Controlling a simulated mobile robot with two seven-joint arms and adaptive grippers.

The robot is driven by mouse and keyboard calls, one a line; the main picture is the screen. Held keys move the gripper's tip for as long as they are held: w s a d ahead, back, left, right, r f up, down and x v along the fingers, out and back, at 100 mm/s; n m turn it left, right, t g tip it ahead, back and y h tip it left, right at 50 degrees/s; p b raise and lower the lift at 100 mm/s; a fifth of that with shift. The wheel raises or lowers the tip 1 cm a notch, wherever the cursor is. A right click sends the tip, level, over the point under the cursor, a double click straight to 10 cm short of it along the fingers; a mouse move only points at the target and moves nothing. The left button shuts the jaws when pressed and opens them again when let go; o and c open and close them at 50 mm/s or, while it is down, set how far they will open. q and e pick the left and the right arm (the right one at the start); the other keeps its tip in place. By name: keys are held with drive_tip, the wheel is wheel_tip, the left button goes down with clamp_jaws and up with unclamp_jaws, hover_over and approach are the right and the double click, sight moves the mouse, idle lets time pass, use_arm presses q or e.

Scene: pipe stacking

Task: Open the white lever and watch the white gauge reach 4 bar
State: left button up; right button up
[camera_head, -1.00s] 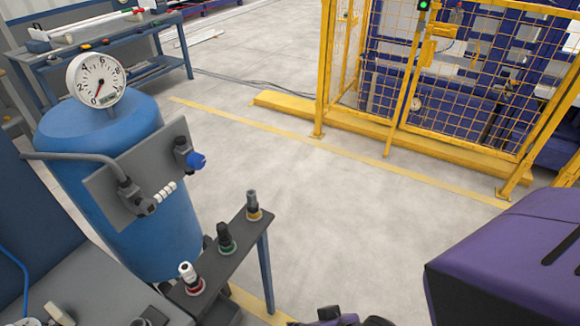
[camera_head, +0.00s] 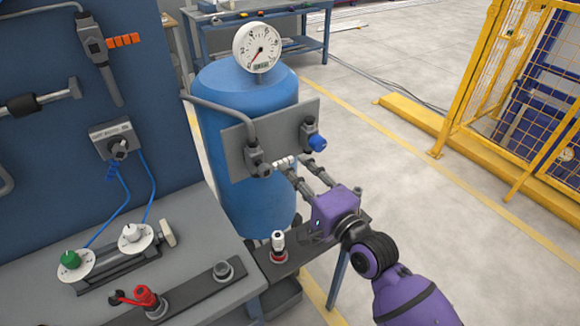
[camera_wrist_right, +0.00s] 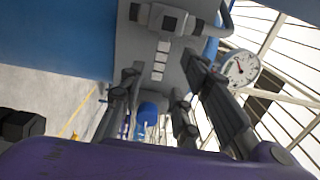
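The white lever (camera_head: 284,162) is a short ribbed handle sticking out from a grey valve (camera_head: 257,158) on the plate of the blue tank. It also shows in the right wrist view (camera_wrist_right: 161,61), between and beyond the fingers. My right gripper (camera_head: 298,167) is open, its fingertips close to the lever; contact cannot be made out. The fingers also show in the right wrist view (camera_wrist_right: 165,82), spread apart with nothing between their tips. The white gauge (camera_head: 257,46) stands on top of the tank, its red needle pointing to the lower left, near zero. My left gripper is out of view.
The blue tank (camera_head: 240,205) carries a grey plate with a blue-knobbed valve (camera_head: 316,142) right of the lever. A narrow stand with a white-and-red fitting (camera_head: 278,245) is below my right gripper. A workbench (camera_head: 50,250) fills the lower left.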

drive_tip(key=shift+x, duration=1.65)
drive_tip(key=shift+c, duration=0.2)
clamp_jaws()
